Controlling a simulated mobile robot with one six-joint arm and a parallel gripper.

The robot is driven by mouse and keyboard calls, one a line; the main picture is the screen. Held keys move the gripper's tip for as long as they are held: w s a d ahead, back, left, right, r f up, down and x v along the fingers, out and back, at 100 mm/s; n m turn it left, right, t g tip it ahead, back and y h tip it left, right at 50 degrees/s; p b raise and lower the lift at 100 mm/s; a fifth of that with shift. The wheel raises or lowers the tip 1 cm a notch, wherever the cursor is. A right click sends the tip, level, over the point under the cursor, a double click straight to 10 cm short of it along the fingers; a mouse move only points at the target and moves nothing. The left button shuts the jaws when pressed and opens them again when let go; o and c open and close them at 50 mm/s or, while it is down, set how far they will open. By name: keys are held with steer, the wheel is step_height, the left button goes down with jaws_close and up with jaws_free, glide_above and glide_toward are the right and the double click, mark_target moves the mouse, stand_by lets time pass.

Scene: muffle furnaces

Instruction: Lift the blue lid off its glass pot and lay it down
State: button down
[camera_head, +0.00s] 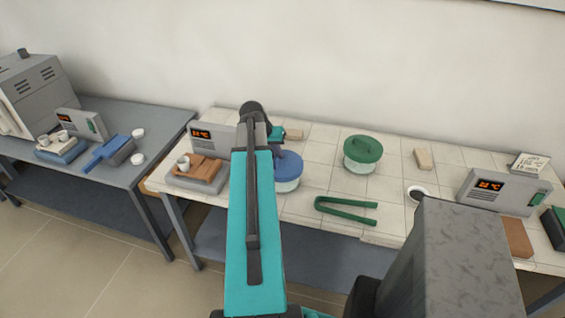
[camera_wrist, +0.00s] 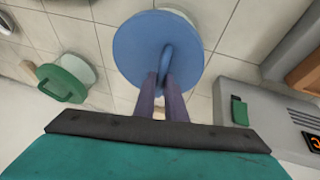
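The blue lid (camera_head: 287,163) sits on its glass pot (camera_head: 287,184) on the white tiled table, partly behind my arm. In the wrist view the lid (camera_wrist: 135,50) is a broad blue disc with an upright loop handle (camera_wrist: 166,58). My gripper (camera_wrist: 162,80) is at the near end of this handle, with its two dark fingers close together and a narrow gap between them. Whether the fingers press on the handle cannot be made out. In the head view the fingers are hidden behind my arm.
A green-lidded pot (camera_head: 362,154) stands right of the blue one, with green tongs (camera_head: 346,209) in front. A furnace controller (camera_head: 211,138) and a brown block (camera_head: 200,168) are at the left. Another controller (camera_head: 502,192) is at the right. Bare tiles lie between the tongs and the pots.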

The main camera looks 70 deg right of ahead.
steer(key=shift+r, duration=0.1)
stand_by(0.5)
steer(key=shift+r+b, duration=0.9)
steer(key=shift+r, duration=0.6)
steer(key=w+a+r+b, duration=0.1)
steer(key=w+a+b, duration=0.1)
steer(key=a, duration=0.5)
steer(key=w+a+r+b, duration=0.1)
steer(key=w+a+b, duration=0.1)
steer(key=a, duration=0.6)
steer(key=shift+w+b, duration=0.35)
steer(key=shift+b, duration=0.1)
steer(key=shift+r, duration=0.15)
steer(key=shift+r+p, duration=1.65)
steer(key=shift+r, duration=0.15)
